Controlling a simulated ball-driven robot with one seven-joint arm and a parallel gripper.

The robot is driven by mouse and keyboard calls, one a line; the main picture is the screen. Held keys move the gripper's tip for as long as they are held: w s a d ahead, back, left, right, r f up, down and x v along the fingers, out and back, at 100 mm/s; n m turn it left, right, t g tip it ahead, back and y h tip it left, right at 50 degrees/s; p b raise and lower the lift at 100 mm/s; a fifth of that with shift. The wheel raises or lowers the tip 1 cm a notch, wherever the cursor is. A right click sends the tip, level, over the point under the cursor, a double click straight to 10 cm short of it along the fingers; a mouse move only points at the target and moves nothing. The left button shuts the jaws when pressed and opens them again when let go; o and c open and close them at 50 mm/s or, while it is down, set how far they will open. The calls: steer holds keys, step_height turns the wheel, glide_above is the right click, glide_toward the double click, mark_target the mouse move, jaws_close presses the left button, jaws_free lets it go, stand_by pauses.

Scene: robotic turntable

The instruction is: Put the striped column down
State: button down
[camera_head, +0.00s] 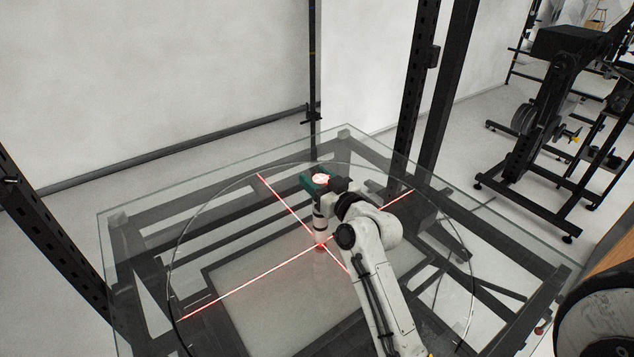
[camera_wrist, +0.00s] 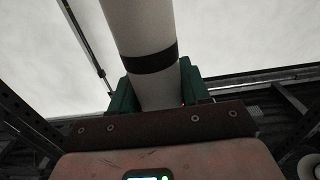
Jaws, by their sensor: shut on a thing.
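The striped column (camera_head: 318,222) is a white cylinder with dark bands. In the head view it hangs upright under my gripper (camera_head: 318,181), over the glass turntable (camera_head: 225,285) near the crossing of the red laser lines (camera_head: 250,277). I cannot tell whether its lower end touches the glass. In the wrist view my gripper (camera_wrist: 156,92) has its green fingers shut on both sides of the column (camera_wrist: 137,28), which shows one dark band. My arm hides part of the turntable on the right.
A dark frame supports the glass table. Dark upright posts (camera_head: 410,95) stand behind it, and another post (camera_head: 55,235) stands at the left. A black stand (camera_head: 545,125) is at the back right. The glass around the column looks clear.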

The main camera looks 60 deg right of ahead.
steer(key=shift+f, duration=0.65)
steer(key=shift+f+b, duration=0.25)
steer(key=shift+b, duration=0.05)
steer(key=c, duration=0.5)
jaws_free()
steer(key=shift+r, duration=0.1)
steer(key=shift+r+p, duration=0.3)
steer(key=shift+p, duration=0.2)
steer(key=shift+b+v, duration=2.05)
steer(key=shift+v, duration=4)
steer(key=shift+f, duration=0.2)
